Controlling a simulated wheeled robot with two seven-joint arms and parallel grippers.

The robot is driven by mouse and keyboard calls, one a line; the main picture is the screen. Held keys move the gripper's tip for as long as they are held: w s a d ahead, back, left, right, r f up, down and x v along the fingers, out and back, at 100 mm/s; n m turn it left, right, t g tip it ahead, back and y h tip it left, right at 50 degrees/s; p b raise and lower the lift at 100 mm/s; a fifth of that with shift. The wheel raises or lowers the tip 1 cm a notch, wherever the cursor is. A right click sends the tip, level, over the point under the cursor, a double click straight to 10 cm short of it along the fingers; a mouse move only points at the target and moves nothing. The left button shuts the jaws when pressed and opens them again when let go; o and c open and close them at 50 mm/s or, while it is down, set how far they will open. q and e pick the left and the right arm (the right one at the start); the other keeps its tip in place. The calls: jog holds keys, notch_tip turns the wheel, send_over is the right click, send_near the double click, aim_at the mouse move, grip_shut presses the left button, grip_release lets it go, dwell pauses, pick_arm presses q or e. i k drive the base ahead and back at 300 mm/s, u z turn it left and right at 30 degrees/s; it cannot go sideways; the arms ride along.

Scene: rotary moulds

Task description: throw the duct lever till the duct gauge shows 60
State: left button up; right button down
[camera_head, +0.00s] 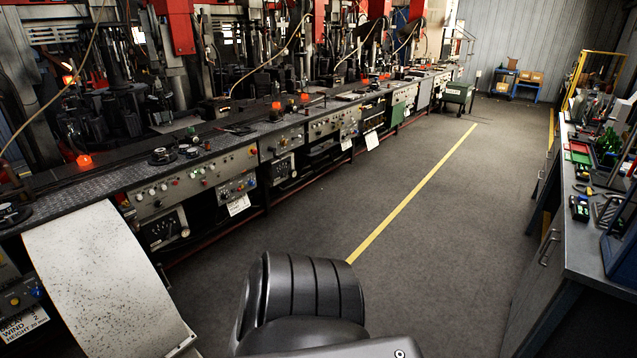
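I cannot pick out the duct lever or the duct gauge with certainty. The long machine bench on the left carries control panels with knobs and coloured buttons (197,176). Below them are dark dial-like panels (165,228), with another farther along (283,168). Their markings are too small to read. Neither of my grippers shows in the view.
A pale, speckled curved sheet (95,275) stands at the lower left, near a sign (25,326). A grey workbench (585,240) runs along the right. Open floor (440,225) with a yellow line (415,190) lies between.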

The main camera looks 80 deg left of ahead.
aim_at(158, 265)
jog(key=u, duration=3.85)
